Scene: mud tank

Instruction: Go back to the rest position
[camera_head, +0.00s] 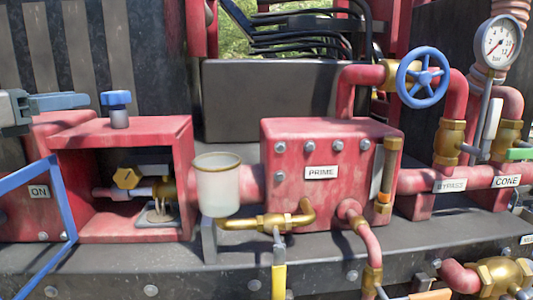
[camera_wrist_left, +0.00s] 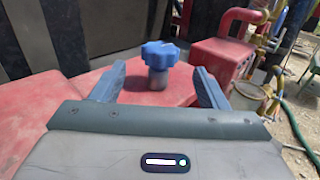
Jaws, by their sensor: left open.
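My left gripper (camera_head: 84,101) comes in from the left edge in the head view, with its blue fingers pointing right. It is level with a blue knob (camera_head: 116,98) on top of the open red box, and a small gap shows between them. In the left wrist view my left gripper (camera_wrist_left: 160,78) is open, with its two blue fingers wide apart and nothing held. The blue knob (camera_wrist_left: 160,55) stands upright on its grey stem, beyond the fingers and framed between them. My right gripper is not in view.
The red box (camera_head: 184,180) holds a yellow hex fitting (camera_head: 127,178). A white cup (camera_head: 217,186) stands beside the PRIME box (camera_head: 330,190). A blue bar (camera_head: 62,200) crosses the lower left. A blue valve wheel (camera_head: 423,77) and pressure gauge (camera_head: 500,41) stand at right.

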